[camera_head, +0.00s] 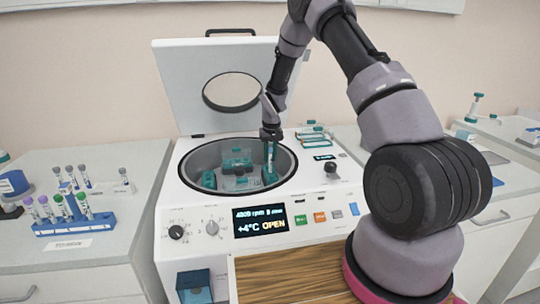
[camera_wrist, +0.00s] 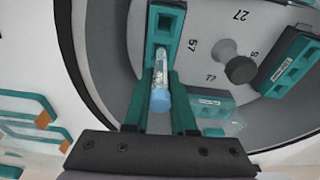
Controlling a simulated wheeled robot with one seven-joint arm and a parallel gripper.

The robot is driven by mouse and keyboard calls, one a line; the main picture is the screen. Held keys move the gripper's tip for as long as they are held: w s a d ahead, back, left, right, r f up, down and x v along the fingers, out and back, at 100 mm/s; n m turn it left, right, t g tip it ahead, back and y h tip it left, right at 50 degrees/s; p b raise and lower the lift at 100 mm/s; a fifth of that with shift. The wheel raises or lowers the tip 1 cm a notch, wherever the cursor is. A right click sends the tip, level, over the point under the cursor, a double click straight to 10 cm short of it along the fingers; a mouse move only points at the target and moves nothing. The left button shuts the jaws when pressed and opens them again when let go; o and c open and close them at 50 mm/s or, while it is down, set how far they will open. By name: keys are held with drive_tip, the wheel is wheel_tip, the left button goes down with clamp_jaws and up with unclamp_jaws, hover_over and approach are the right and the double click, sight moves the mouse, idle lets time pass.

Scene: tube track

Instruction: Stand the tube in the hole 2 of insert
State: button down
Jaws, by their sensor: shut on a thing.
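The tube (camera_wrist: 160,98), clear with a light blue cap, is in the wrist view between the teal fingers of my gripper (camera_wrist: 160,88). My gripper is shut on it near the cap. In the head view my gripper (camera_head: 270,150) points down into the right side of the open centrifuge bowl. The tube's far end points to a teal insert (camera_wrist: 168,8) in the rotor and overlaps its opening in the picture. I cannot tell how deep it sits, or which hole is number 2. The tube is not clear in the head view.
The centrifuge (camera_head: 196,214) has its lid (camera_head: 180,75) raised. Other teal buckets (camera_wrist: 292,65) sit round the rotor hub (camera_wrist: 240,68). A blue rack (camera_head: 75,226) of capped tubes stands on the left bench. Teal-edged frames (camera_head: 313,134) lie on the centrifuge top, right of the bowl.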

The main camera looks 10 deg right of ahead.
sight(270, 163)
drive_tip(key=shift+f, duration=0.2)
drive_tip(key=shift+f, duration=1.65)
drive_tip(key=c, duration=0.7)
unclamp_jaws()
drive_tip(key=shift+o, duration=0.2)
drive_tip(key=r, duration=0.3)
drive_tip(key=s+r, duration=0.1)
drive_tip(key=r, duration=0.6)
drive_tip(key=shift+s+r, duration=0.3)
drive_tip(key=shift+r, duration=0.05)
